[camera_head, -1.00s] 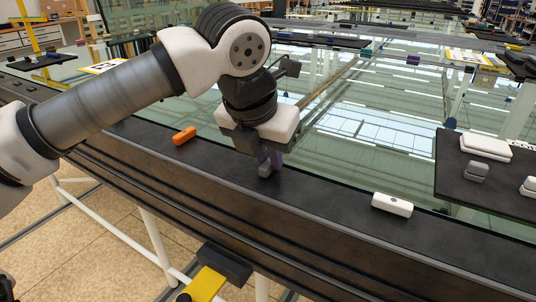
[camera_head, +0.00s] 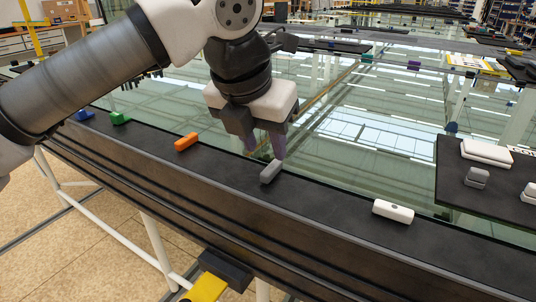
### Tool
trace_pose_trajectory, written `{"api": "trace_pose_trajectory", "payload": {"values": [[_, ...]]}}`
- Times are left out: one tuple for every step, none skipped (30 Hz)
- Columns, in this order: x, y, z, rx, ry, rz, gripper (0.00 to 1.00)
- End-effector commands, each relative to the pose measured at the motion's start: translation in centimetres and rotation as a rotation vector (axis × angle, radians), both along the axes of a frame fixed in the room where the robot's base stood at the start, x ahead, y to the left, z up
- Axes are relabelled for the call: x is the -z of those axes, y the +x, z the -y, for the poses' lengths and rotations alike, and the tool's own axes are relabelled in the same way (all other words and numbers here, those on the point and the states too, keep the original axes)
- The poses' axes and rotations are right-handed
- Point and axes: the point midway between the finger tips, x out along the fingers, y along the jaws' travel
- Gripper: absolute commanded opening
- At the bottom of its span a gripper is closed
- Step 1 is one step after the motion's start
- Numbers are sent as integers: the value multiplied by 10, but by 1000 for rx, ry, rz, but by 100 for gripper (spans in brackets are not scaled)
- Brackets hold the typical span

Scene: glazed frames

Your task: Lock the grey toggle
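The grey toggle (camera_head: 270,172) is a small grey block on the dark rail (camera_head: 330,207) along the near edge of the glass. It lies lengthwise across the rail's width, apart from the gripper. My gripper (camera_head: 266,153) is just above and behind it, pointing down, with its two purple-grey fingers spread and nothing visible between them. The fingertips look clear of the toggle, though the exact gap is hard to judge.
On the same rail are an orange toggle (camera_head: 186,142), a green one (camera_head: 120,118), a blue one (camera_head: 84,115) and a white one (camera_head: 393,211). A dark panel (camera_head: 452,184) with white and grey pieces stands at right. A yellow-and-black part (camera_head: 208,287) sits below the rail.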

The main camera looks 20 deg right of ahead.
Motion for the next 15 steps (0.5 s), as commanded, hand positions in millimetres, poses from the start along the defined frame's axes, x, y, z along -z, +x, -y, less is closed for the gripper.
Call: {"api": "trace_pose_trajectory", "payload": {"values": [[-14,-3,-4,-3,-1,2,37],[-20,-4,-6,-4,-1,2,37],[-29,-7,-9,-2,-1,1,37],[-35,-9,-11,-3,0,1,37],[-41,-10,-12,-3,-2,1,37],[-48,-12,-15,-2,-1,1,37],[-52,-13,-17,-2,0,0,37],[-57,-15,-18,-2,-1,1,37],[-63,-16,-20,-1,0,1,37],[-66,-17,-21,-1,1,0,37],[-69,-18,-22,-2,0,-1,37],[-72,-19,-23,-2,0,-1,37],[-75,-20,-24,-2,0,-1,37],[-76,-20,-24,-1,0,0,37],[-78,-21,-25,-1,0,0,37]]}}
